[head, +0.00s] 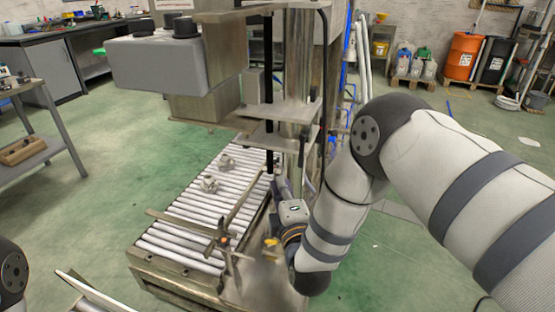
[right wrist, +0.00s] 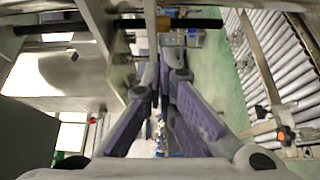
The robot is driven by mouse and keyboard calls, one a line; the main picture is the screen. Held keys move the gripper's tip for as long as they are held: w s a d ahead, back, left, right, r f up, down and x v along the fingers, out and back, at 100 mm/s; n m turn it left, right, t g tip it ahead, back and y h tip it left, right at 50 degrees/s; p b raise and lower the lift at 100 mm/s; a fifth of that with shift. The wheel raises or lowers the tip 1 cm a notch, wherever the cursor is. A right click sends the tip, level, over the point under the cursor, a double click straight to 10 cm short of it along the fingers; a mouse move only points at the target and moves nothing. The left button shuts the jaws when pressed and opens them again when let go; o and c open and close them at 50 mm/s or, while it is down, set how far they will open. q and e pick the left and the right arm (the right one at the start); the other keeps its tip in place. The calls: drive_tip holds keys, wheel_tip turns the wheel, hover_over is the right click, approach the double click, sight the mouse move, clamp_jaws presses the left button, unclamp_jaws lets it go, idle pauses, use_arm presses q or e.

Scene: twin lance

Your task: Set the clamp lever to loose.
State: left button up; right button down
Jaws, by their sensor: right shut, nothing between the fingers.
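The machine (head: 213,85) stands over the roller conveyor with a black upright rod (head: 268,90) on its column. My left gripper is not in view.
The roller conveyor (head: 165,238) lies left of my right gripper, with small metal parts (head: 210,185) on it. My right arm fills the right side. Benches stand at the left, and orange (head: 463,55) and black drums at the back right. Green floor is open between.

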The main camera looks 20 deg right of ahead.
sight(302, 153)
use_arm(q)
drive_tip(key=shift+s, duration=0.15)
use_arm(e)
drive_tip(key=shift+s+r, duration=0.1)
drive_tip(key=shift+s, duration=0.1)
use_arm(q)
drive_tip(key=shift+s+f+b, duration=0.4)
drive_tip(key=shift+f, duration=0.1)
use_arm(e)
drive_tip(key=w+d, duration=0.4)
drive_tip(key=w, duration=0.4)
drive_tip(key=shift+w+d, duration=0.2)
drive_tip(key=shift+w, duration=0.05)
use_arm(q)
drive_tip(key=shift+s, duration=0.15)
